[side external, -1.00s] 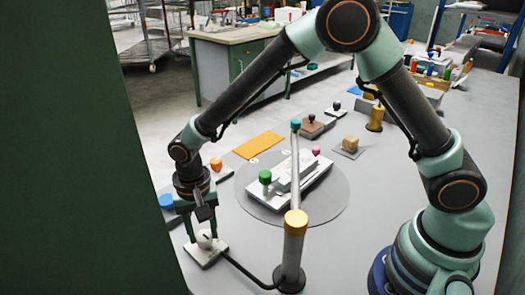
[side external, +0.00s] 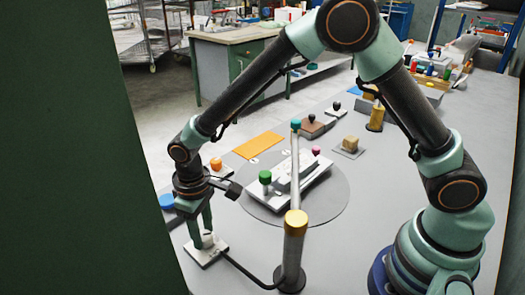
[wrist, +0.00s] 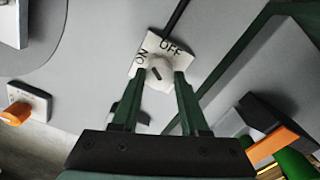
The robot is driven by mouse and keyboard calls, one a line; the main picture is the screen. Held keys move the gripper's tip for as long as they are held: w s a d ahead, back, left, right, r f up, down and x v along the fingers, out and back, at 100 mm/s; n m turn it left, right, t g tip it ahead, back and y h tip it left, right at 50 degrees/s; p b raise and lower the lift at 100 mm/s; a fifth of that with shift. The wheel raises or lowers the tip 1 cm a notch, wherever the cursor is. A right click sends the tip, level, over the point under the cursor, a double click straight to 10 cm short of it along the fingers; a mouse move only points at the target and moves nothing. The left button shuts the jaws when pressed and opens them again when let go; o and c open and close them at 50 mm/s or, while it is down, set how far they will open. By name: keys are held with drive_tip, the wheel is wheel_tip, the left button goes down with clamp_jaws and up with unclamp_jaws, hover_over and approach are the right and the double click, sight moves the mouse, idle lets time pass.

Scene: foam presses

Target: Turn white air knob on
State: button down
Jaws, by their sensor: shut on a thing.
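The white air knob (wrist: 161,68) sits on a small white plate (wrist: 146,47) marked ON and OFF. A short dark mark on the knob's top points up and left in the wrist view, toward the ON side. In the side view the knob (side external: 208,240) stands on its plate (side external: 205,256) at the table's near left, partly hidden by a finger. My gripper (wrist: 156,76) is shut on the knob, one finger on each side. It also shows in the side view (side external: 204,238), pointing straight down.
A press with a green knob (side external: 265,177) stands on the round grey mat (side external: 335,205). Orange (side external: 216,164) and blue (side external: 167,201) knobs are close behind my wrist.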

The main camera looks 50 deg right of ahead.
sight(203, 235)
drive_tip(key=n, duration=0.6)
drive_tip(key=shift+r, duration=0.1)
drive_tip(key=shift+n, duration=0.3)
idle(0.3)
drive_tip(key=shift+c, duration=2.1)
unclamp_jaws()
wheel_tip(203, 235, up, 12)
